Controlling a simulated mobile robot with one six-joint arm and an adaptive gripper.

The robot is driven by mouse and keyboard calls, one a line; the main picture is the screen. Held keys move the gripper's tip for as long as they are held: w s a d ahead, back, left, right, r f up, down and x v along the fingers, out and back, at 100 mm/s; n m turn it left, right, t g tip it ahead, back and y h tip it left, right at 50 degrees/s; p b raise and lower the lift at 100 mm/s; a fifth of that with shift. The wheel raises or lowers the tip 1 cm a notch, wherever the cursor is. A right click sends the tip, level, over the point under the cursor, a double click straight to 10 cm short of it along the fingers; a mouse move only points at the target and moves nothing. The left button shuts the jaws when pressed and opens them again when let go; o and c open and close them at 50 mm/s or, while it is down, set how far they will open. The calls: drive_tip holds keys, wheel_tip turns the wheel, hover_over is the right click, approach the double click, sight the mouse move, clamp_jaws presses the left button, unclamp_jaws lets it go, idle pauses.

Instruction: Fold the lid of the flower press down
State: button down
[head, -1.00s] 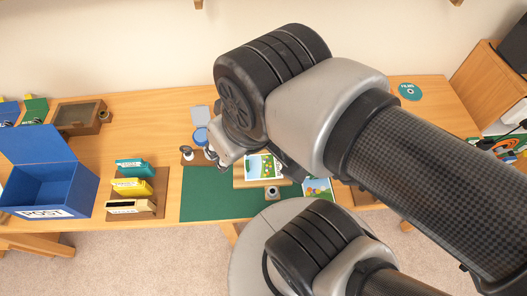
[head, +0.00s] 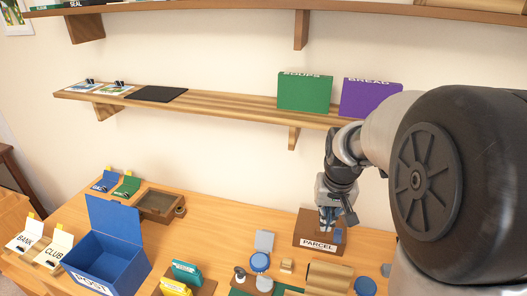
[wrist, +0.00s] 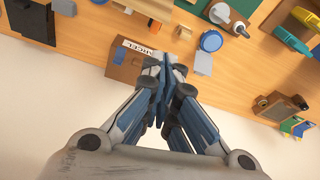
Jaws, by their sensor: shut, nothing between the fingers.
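No part in view is plainly marked as the flower press. A light wooden board piece (head: 329,276) at the bottom edge of the head view may be it. It seems to stand up from the work area, and its lower part is cut off, so I cannot tell the lid's angle. In the wrist view, wooden pieces at the top edge (wrist: 158,9) may be the same thing. My gripper (head: 328,225) points down at the brown PARCEL box (head: 308,232), behind and apart from the wooden piece. In the wrist view its fingers (wrist: 163,72) are together and empty.
A blue tub (head: 260,262) with a grey panel (head: 264,241) stands left of the wooden piece. The open blue POST box (head: 105,262) and card rack are further left. A shelf (head: 225,103) with green and purple boxes hangs above. Bare table lies left of the PARCEL box.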

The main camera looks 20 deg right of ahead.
drive_tip(key=w+d+f+m+g, duration=0.1)
drive_tip(key=w+d+f+m, duration=0.15)
drive_tip(key=d+f, duration=1.05)
wheel_tip(320, 180, down, 9)
drive_tip(key=s+a+b, duration=0.1)
drive_tip(key=s+b, duration=0.1)
drive_tip(key=shift+a+r+b, duration=0.2)
drive_tip(key=shift+a+b, duration=0.1)
drive_tip(key=shift+b, duration=0.1)
